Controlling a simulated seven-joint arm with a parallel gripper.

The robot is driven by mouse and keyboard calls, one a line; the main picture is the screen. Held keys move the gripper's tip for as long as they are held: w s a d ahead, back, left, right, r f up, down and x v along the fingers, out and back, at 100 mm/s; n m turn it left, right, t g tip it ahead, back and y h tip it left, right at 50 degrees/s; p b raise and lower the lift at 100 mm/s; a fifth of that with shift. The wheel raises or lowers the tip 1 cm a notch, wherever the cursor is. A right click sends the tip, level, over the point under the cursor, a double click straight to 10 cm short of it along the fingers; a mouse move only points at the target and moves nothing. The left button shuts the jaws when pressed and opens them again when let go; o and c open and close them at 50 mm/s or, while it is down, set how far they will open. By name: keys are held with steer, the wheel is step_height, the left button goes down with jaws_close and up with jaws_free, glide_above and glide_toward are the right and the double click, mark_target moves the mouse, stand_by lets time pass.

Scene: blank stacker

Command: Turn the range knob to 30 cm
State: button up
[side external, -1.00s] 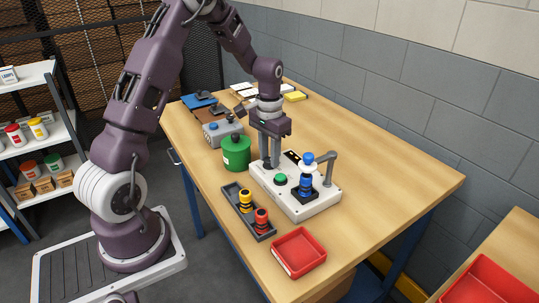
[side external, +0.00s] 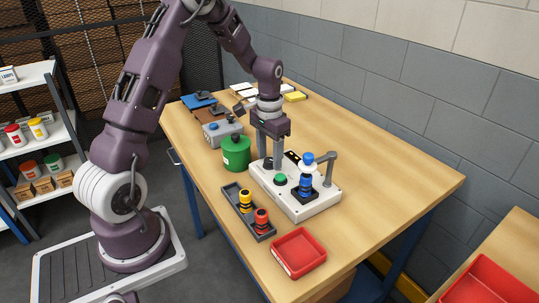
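The white device (side external: 318,207) stands on the wooden table. A small dark knob (side external: 268,163) sits at its back left corner; I take it to be the range knob. Its pointer and any scale marks are too small to read. My gripper (side external: 270,160) points straight down over this corner. Its two fingers are spread apart, one on each side of the knob, with a gap showing between them. I cannot tell whether either finger touches it.
A green button (side external: 281,180), a blue stack (side external: 305,184) and a grey post (side external: 328,168) stand on the device. A green can (side external: 236,153) is close at left. A tray (side external: 263,229) with yellow and red pieces and a red bin (side external: 299,252) are in front. The right tabletop is clear.

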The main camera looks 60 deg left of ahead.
mark_target(270, 159)
step_height(270, 159, up, 7)
steer(key=shift+f, duration=0.1)
stand_by(0.3)
